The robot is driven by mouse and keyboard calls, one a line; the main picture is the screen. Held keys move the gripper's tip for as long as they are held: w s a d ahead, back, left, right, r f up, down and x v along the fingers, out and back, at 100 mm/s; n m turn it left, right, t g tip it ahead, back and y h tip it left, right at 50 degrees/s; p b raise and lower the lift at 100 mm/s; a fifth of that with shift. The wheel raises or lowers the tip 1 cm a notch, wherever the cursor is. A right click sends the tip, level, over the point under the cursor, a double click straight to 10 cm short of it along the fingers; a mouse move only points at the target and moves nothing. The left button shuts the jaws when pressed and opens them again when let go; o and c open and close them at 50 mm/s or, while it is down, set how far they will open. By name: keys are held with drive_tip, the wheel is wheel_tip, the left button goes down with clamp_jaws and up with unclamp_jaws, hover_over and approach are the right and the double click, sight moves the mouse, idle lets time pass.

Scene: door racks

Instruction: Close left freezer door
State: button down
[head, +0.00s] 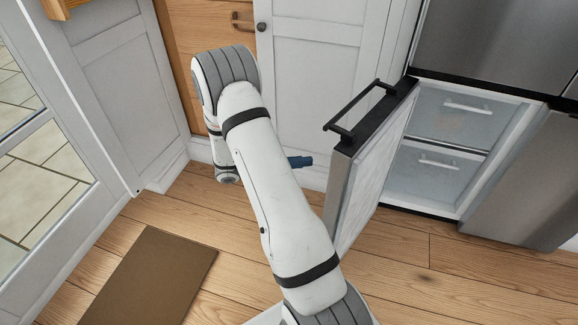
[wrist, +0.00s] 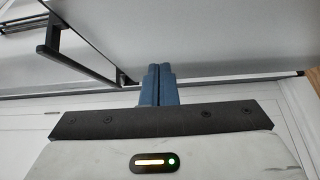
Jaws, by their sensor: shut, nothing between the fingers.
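The left freezer door (head: 366,165) stands wide open in the head view, swung out to the left of the freezer opening. Its black handle (head: 357,112) is on the outer face, near the top. The open compartment (head: 451,139) shows white drawers inside. My gripper (head: 302,162) is to the left of the door, on its outer side. In the wrist view, the blue fingers of my gripper (wrist: 159,72) are together and empty, with the door's grey outer face (wrist: 215,35) beyond them. The handle (wrist: 75,62) shows at the upper left. I cannot tell whether the fingertips touch the door.
The right freezer door (head: 525,185) looks shut. White cabinets (head: 310,75) stand behind my arm. A glazed door (head: 40,150) is at the left. A brown mat (head: 150,277) lies on the wooden floor, which is clear in front of the freezer.

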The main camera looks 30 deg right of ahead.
drive_tip(key=s+d+b, duration=0.1)
drive_tip(key=s+d, duration=0.3)
drive_tip(key=s, duration=0.1)
drive_tip(key=shift+s+d, duration=0.15)
drive_tip(key=shift+d, duration=0.2)
